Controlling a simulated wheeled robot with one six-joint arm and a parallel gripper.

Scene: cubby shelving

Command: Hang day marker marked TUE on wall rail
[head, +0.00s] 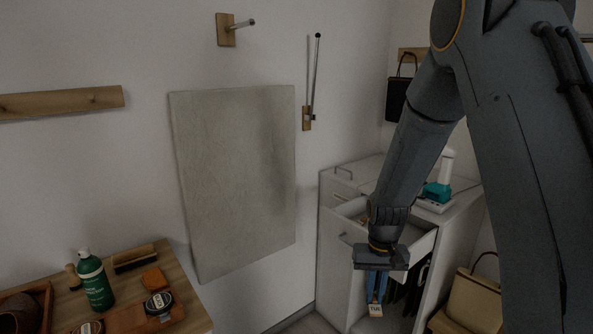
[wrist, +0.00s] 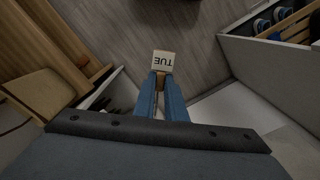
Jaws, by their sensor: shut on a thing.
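The day marker is a small pale tag reading TUE (head: 375,311), and it shows upside down in the wrist view (wrist: 163,61). My gripper (head: 377,294) has its blue fingers pointing down and is shut on the marker. In the wrist view the fingertips (wrist: 161,84) close on a brown part at the tag's edge. A wooden rail (head: 62,102) is fixed to the wall at the far left of the head view, well away from my gripper. Another wooden piece (head: 410,54) on the wall at the right has a black bag hanging from it. I cannot tell which is the wall rail.
A white cabinet (head: 335,270) with an open drawer (head: 422,243) stands by my gripper. A tan bag (head: 474,301) is at the lower right. A wooden table (head: 190,290) with a green bottle (head: 95,280) is at the lower left. A grey panel (head: 235,180) hangs between.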

